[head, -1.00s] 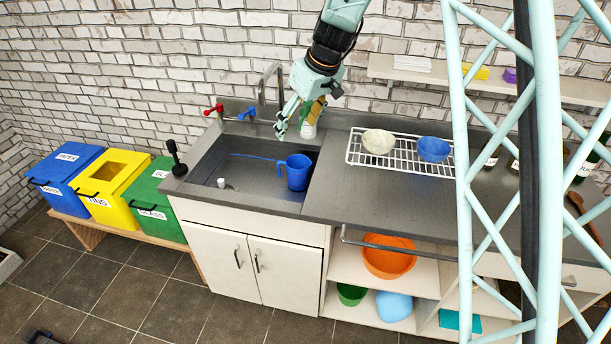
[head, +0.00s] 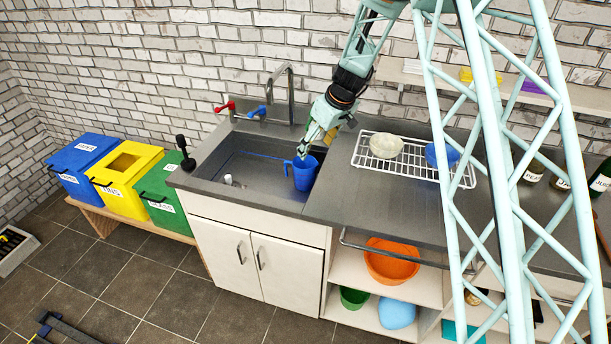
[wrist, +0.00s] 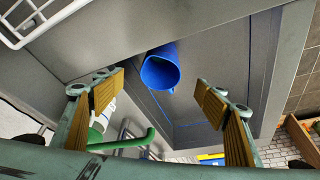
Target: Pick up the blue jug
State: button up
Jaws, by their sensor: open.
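The blue jug (head: 304,174) stands upright in the sink at its right side, its handle toward the left in the head view. In the wrist view the blue jug (wrist: 160,71) shows its round opening, ahead of and between my fingers. My gripper (head: 306,146) is just above the jug in the head view, and its lower end comes close to the rim. In the wrist view my gripper (wrist: 158,112) is open, with its two wood-coloured pads wide apart and nothing between them. I cannot tell whether a finger touches the jug.
The steel sink (head: 218,202) has a tall tap (head: 290,95) at its back. A white dish rack (head: 366,160) with a pale bowl (head: 386,146) and a blue bowl (head: 440,155) stands to the right. Counter in front of the rack is clear.

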jog(key=shift+f, duration=0.15)
send_near(305, 167)
jog(key=shift+s+a+f+b, duration=0.15)
jog(key=shift+s+a, duration=0.05)
jog(key=shift+s, duration=0.5)
jog(key=shift+s+a+f+b, duration=0.15)
jog(key=shift+s+a, duration=0.05)
jog(key=shift+s, duration=0.55)
jog(key=shift+f, duration=0.1)
jog(key=shift+x, duration=2.55)
jog(key=shift+a, duration=0.1)
jog(key=shift+c, duration=0.3)
jog(key=c, duration=1)
